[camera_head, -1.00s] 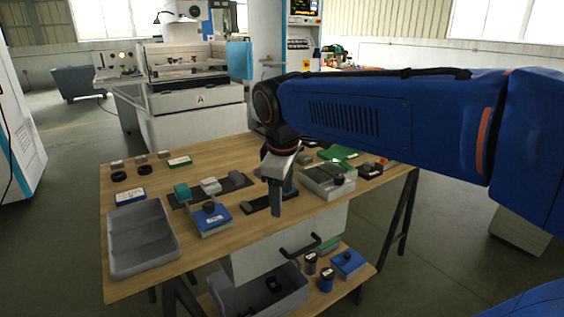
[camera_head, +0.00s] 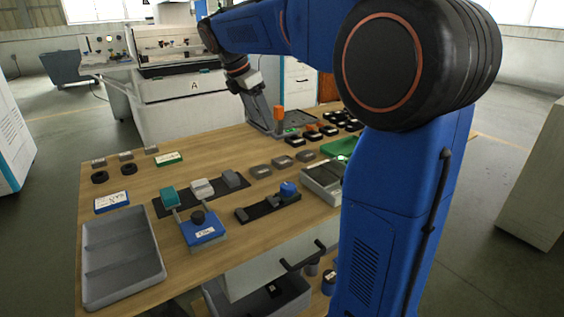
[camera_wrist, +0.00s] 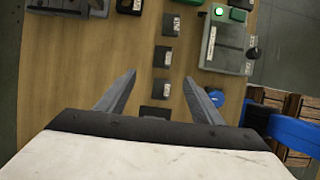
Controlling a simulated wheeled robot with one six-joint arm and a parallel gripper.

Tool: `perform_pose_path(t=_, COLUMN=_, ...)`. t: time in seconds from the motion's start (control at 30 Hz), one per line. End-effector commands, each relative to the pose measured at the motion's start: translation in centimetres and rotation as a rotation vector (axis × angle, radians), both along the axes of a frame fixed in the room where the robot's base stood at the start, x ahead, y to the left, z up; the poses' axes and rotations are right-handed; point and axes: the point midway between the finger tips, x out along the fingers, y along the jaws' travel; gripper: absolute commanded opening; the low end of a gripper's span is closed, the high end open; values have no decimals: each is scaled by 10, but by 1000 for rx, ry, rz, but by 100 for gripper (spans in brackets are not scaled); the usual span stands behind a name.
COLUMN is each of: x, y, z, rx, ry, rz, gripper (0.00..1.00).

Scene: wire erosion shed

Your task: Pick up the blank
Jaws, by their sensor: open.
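My gripper (camera_head: 262,108) hangs over the back of the wooden table, its fingers spread with nothing between them. In the wrist view the gripper (camera_wrist: 160,80) points down over a column of grey blocks. The blank seems to be one of these; I cannot tell which. One block (camera_wrist: 162,57) lies beyond the fingertips, another (camera_wrist: 161,88) lies between them in the picture, and a third (camera_wrist: 171,25) lies farther up. In the head view, grey blocks (camera_head: 283,162) lie in a row on the bare wood. The lowest dark block in the wrist view is partly hidden by my gripper.
A grey box with a green button (camera_wrist: 228,45) stands right of the blocks. A black fixture with a blue knob (camera_head: 288,189), a blue block with a black knob (camera_head: 203,233) and an empty grey tray (camera_head: 120,292) are nearer. Small black items (camera_head: 328,130) fill the back right.

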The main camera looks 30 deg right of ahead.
Motion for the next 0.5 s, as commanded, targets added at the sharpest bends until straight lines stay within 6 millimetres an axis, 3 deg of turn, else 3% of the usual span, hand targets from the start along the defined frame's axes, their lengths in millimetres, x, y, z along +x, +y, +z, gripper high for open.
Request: perform_pose_path(t=0.5, x=0, y=-35, z=-83, rx=0, ry=2, rz=-3, gripper=61)
